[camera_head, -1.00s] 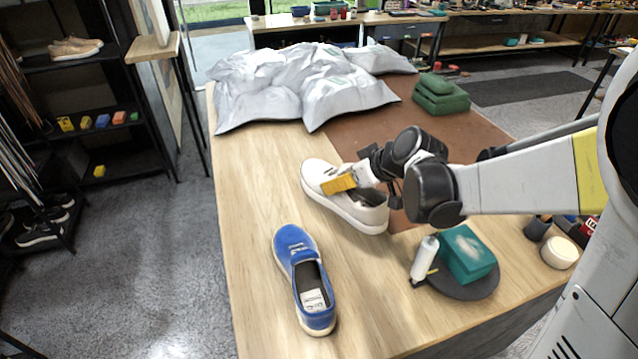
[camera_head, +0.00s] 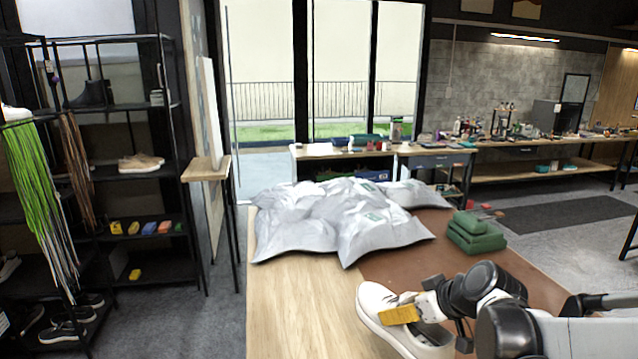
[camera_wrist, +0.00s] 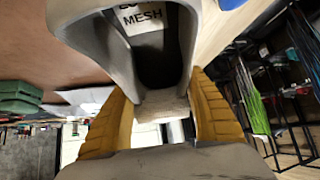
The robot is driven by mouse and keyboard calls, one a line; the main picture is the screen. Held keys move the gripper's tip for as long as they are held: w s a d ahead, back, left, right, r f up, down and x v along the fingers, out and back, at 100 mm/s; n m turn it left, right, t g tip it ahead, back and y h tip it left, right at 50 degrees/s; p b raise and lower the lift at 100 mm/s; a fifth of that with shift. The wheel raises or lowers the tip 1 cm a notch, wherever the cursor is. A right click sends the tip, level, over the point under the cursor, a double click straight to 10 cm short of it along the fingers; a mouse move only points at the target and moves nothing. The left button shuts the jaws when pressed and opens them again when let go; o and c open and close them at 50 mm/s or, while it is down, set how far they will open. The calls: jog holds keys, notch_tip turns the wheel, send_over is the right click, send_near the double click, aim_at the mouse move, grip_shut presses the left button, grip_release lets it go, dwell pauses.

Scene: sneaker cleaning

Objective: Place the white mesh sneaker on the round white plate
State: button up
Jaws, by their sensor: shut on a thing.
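The white mesh sneaker (camera_head: 372,302) is at the bottom of the head view, over the front of the table, with its lower part cut off by the frame edge. My gripper (camera_head: 402,314) has yellow fingers and is shut on the sneaker's upper near the opening. In the wrist view the sneaker (camera_wrist: 105,50) fills the top middle, with a yellow finger on each side and a "MESH" label inside. I cannot tell whether its sole touches the table. The round white plate is not in view.
Grey-white bags (camera_head: 335,222) lie across the back of the table (camera_head: 290,310). Folded green cloths (camera_head: 475,235) sit on the brown mat (camera_head: 410,265) at right. A black shelf rack (camera_head: 120,190) stands at left. Bare wood is clear left of the sneaker.

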jog(key=s+f+m+h+b, duration=0.1)
jog(key=f+m, duration=0.1)
jog(key=f, duration=0.2)
jog(key=s+f+m+h+b, duration=0.1)
jog(key=f+m+h+b, duration=0.1)
jog(key=f, duration=0.3)
jog(key=s+f+m+t+h+b, duration=0.1)
jog(key=f+m+b, duration=0.1)
jog(key=f, duration=0.2)
jog(key=shift+s+d+f, duration=0.2)
jog(key=shift+s+d, duration=0.2)
